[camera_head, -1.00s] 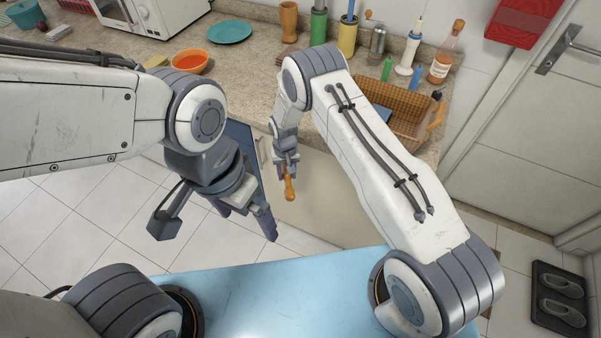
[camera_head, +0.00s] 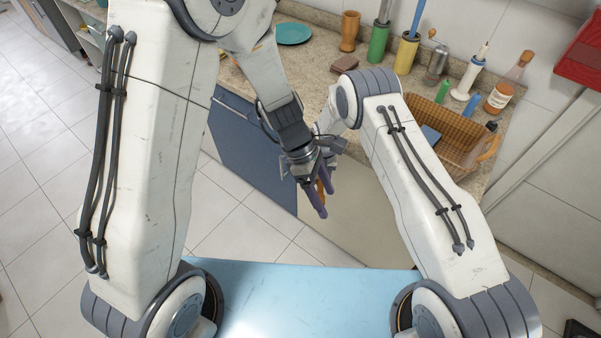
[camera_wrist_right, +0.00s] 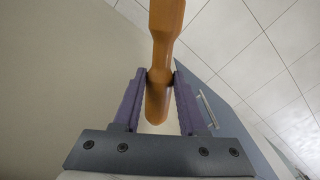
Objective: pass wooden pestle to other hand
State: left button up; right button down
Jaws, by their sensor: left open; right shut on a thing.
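The wooden pestle (camera_wrist_right: 166,30) is orange-brown, and its narrower handle end lies between the fingers of my right gripper (camera_wrist_right: 158,74) in the right wrist view. My right gripper is shut on it, and its other end runs out of the top of that view. In the head view, a small part of the pestle (camera_head: 320,188) shows between the purple fingers of my left gripper (camera_head: 326,201). My left gripper is open, in front of and just below the right one, and largely hides it. I cannot tell whether the left fingers touch the pestle.
The counter behind holds a wicker basket (camera_head: 456,133), a wooden cup (camera_head: 350,31), green and yellow holders, a grinder, bottles and a teal plate (camera_head: 293,34). The grippers are in front of the cabinet, off the counter. Tiled floor (camera_head: 245,235) shows below left.

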pick_arm(q)
jog(key=w+a+f+n+t+h, duration=0.1)
jog(key=w+a+f+n, duration=0.2)
jog(key=w+f+n, duration=0.5)
jog(key=w+a+f+n+t, duration=0.2)
jog(key=w+a+f+n, duration=0.15)
jog(key=n, duration=0.85)
jog(key=x, duration=1.3)
jog(key=shift+w, duration=0.35)
jog(key=shift+r, duration=0.1)
grip_shut()
pick_arm(e)
jog(key=shift+c, duration=1.8)
grip_release()
jog(key=shift+r, duration=0.1)
